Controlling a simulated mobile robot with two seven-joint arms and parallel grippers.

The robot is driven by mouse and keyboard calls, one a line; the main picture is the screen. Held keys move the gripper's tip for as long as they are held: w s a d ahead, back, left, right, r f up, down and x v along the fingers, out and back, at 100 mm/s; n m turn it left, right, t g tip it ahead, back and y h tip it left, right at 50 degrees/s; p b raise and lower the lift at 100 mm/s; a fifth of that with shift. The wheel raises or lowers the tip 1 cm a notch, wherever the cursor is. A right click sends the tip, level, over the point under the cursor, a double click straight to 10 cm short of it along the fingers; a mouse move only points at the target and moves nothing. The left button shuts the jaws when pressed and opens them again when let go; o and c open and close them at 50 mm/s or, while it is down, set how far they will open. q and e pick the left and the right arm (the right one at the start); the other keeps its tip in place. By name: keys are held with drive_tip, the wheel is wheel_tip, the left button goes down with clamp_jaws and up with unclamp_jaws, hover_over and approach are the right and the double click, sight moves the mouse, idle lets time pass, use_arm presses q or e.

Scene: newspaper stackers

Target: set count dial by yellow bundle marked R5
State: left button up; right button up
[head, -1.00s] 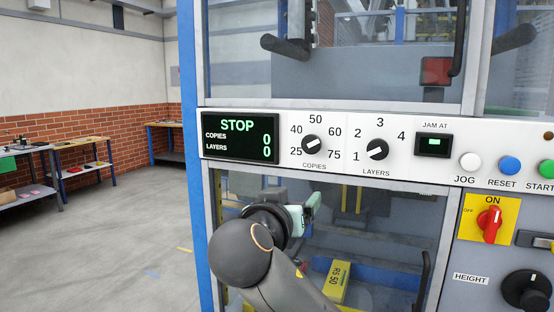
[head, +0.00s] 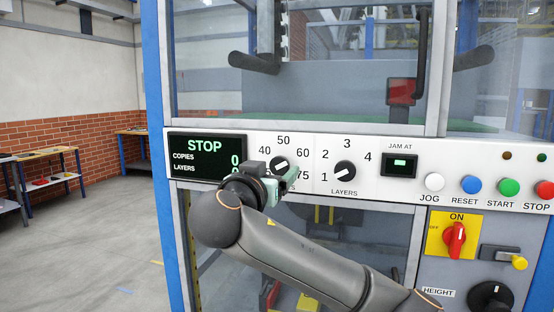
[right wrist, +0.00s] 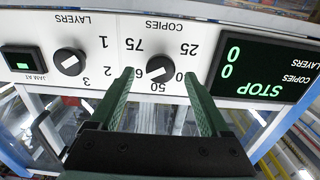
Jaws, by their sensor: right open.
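The copies dial (head: 279,166) is a black knob with a white mark on the white panel, ringed by numbers from 25 to 75. Its mark slants and seems to point toward 25. My right gripper (head: 291,178) is open at the dial. In the right wrist view, upside down, the open fingers (right wrist: 159,74) stand on either side of the copies dial (right wrist: 160,68); I cannot tell whether they touch it. The yellow bundle (head: 306,302) shows partly behind the lower window, mostly hidden by my arm; its marking is unreadable now. My left gripper is not in view.
The display (head: 207,157) reads STOP, copies 0, layers 0. The layers dial (head: 345,174) sits right of the copies dial. Further right are the jam display (head: 399,163), a row of push buttons, a red switch (head: 455,240) and a height knob (head: 491,297).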

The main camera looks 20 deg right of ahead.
sight(281, 165)
drive_tip(key=shift+p+x, duration=0.35)
drive_tip(key=shift+x, duration=1.1)
drive_tip(key=shift+c, duration=0.3)
clamp_jaws()
drive_tip(key=shift+f, duration=0.1)
